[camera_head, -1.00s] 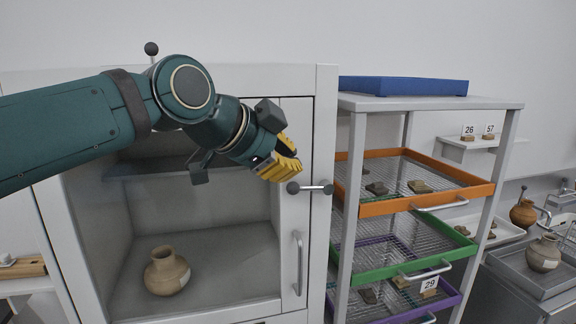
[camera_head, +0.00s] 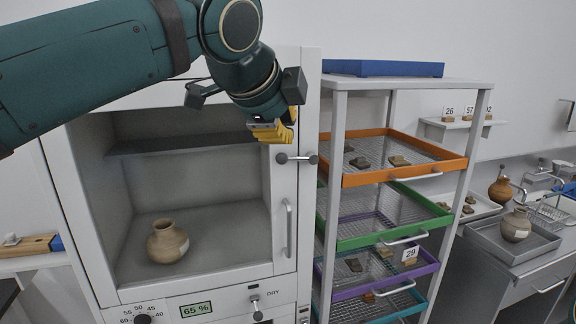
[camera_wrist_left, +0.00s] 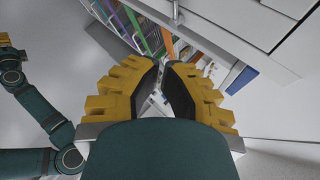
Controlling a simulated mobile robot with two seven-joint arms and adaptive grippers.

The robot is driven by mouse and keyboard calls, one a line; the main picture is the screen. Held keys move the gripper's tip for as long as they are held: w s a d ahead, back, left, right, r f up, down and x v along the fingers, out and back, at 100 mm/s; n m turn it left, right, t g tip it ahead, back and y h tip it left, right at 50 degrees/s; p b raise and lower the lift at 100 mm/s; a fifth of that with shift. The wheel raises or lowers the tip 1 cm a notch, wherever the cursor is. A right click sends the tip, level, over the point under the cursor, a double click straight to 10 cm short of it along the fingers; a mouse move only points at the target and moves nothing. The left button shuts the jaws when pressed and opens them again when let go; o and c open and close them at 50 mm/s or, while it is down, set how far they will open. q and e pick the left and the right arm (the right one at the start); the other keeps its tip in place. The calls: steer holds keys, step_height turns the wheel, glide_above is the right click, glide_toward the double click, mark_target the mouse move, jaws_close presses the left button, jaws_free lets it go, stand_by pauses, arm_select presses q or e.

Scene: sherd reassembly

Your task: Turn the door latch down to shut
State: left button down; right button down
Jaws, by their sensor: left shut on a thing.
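The door latch (camera_head: 297,159) is a short metal bar with a dark knob at each end, lying level across the edge of the cabinet door (camera_head: 283,190). My left gripper (camera_head: 281,138), with yellow fingers, is just above and in front of the latch's left end. In the left wrist view its fingertips (camera_wrist_left: 163,63) come close together. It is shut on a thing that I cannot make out. The latch bar shows uncovered below the fingers in the head view. My right arm is at the left of the left wrist view, with only a yellow sliver at its end.
The glass-fronted cabinet holds a clay pot (camera_head: 167,242). A vertical door handle (camera_head: 288,228) is below the latch. A rack of coloured mesh trays (camera_head: 352,180) stands close on the right. A small lever (camera_head: 255,302) is on the lower panel.

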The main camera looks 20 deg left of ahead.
arm_select(q)
steer(key=b, duration=0.2)
glide_toward(289, 157)
steer(key=w+d+f, duration=0.1)
steer(key=d+f, duration=0.2)
steer(key=d, duration=0.2)
steer(key=shift+y, duration=0.3)
steer(key=shift+w+a+f+b, duration=0.4)
steer(key=shift+w+a+f, duration=0.9)
steer(key=shift+w+a, duration=0.25)
